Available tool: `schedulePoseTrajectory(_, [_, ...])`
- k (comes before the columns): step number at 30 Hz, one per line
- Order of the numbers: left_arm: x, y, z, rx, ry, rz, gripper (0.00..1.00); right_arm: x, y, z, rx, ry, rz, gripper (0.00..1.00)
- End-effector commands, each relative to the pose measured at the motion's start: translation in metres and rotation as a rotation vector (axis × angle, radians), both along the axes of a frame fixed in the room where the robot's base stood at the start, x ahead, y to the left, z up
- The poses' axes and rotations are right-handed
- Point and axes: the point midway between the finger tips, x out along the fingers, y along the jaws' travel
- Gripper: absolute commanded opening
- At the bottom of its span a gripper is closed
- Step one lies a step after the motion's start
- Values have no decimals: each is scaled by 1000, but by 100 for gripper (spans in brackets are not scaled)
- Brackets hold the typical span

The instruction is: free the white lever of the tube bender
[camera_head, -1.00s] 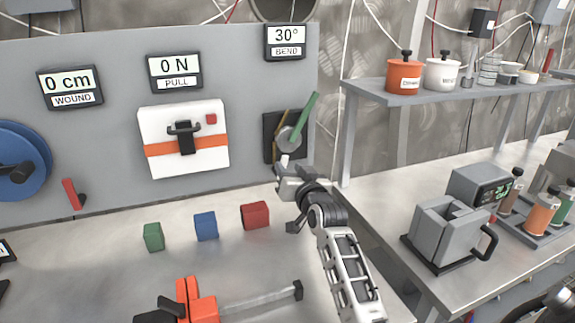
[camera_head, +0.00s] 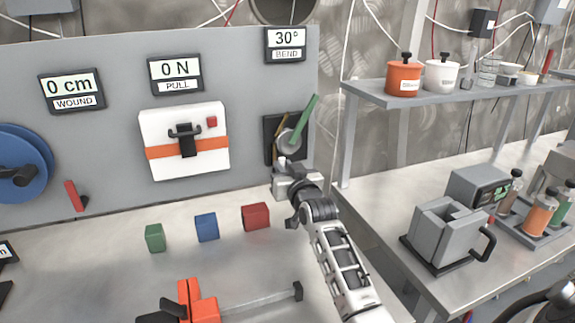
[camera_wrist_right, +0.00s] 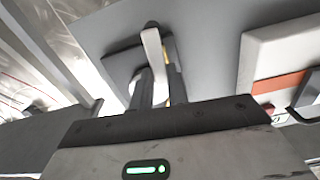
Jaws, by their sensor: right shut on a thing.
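The tube bender (camera_head: 290,140) is on the grey panel, a dark square plate with a round grey disc, a green handle (camera_head: 304,117) slanting up to the right and a thin brass-coloured rod. The display above it reads 30° BEND. My right gripper (camera_head: 280,168) is at the lower edge of the plate. In the right wrist view the white lever (camera_wrist_right: 153,46) runs down between the two dark fingers (camera_wrist_right: 160,88), which are shut on it. In the head view the gripper mostly hides the lever. My left gripper is not in view.
A white box with an orange stripe (camera_head: 160,168) is left of the bender. Green (camera_head: 155,238), blue (camera_head: 206,227) and red (camera_head: 256,216) blocks stand on the bench below. An orange device with a grey bar (camera_head: 200,305) lies in front. A shelf and side bench are at right.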

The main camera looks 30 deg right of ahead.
Motion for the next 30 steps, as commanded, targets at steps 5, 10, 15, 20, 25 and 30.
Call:
schedulePoseTrajectory(5, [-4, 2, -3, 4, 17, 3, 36, 1, 4, 0, -95, 26, 1, 0])
schedulePoseTrajectory(10, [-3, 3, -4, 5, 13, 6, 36, 1, 4, 0, -94, 25, 1, 0])
schedulePoseTrajectory(15, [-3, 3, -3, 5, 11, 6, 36, 1, 4, 0, -92, 24, 1, 38])
schedulePoseTrajectory(20, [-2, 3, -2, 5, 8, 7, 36, 1, 4, 0, -90, 24, 1, 38])
schedulePoseTrajectory(25, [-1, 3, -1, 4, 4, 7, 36, -5, 5, -1, -90, 24, 1, 38])
schedulePoseTrajectory(30, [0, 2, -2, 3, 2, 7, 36, -30, 11, -2, -90, 25, 0, 38])
